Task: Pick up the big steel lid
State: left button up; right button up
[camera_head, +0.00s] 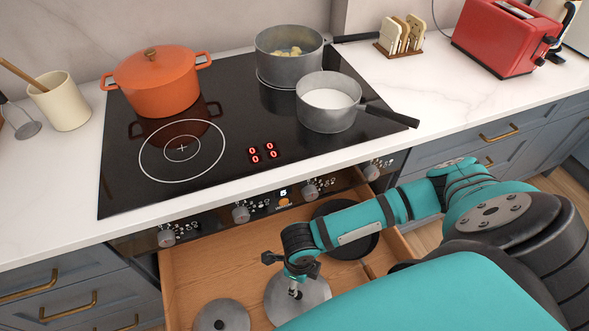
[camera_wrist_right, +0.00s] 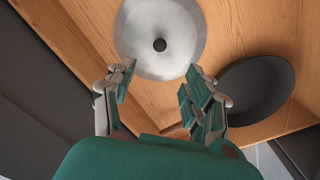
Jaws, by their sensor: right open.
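The big steel lid (camera_head: 312,298) lies in the open wooden drawer below the hob. It is a round grey disc, partly hidden by my right gripper (camera_head: 293,284). In the right wrist view the lid (camera_wrist_right: 150,22) lies ahead of the fingertips, with its dark knob (camera_wrist_right: 160,45) near its middle. My right gripper (camera_wrist_right: 160,70) is open and empty, its fingers spread to either side below the knob in the picture. I cannot tell its height above the lid. A smaller steel lid (camera_head: 222,317) lies to the left in the drawer. My left gripper is not in view.
A dark round pan (camera_head: 362,246) lies at the drawer's right, also in the wrist view (camera_wrist_right: 250,90). The drawer's wooden floor (camera_head: 235,270) is bare between. Above are the hob's knobs, an orange pot (camera_head: 157,85) and two saucepans (camera_head: 325,113) (camera_head: 275,72).

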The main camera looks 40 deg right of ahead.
jog(key=f, duration=0.6)
jog(key=shift+s, duration=0.2)
notch_tip(320, 180, down, 3)
jog(key=shift+w+r+b, duration=0.1)
jog(key=shift+b, duration=0.2)
jog(key=shift+f, duration=0.8)
notch_tip(320, 180, down, 4)
jog(key=shift+r, duration=0.15)
jog(key=shift+f, duration=0.45)
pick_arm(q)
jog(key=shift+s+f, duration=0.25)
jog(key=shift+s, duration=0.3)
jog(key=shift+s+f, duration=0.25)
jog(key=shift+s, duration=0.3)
pick_arm(e)
jog(key=shift+w, duration=0.1)
grip_shut()
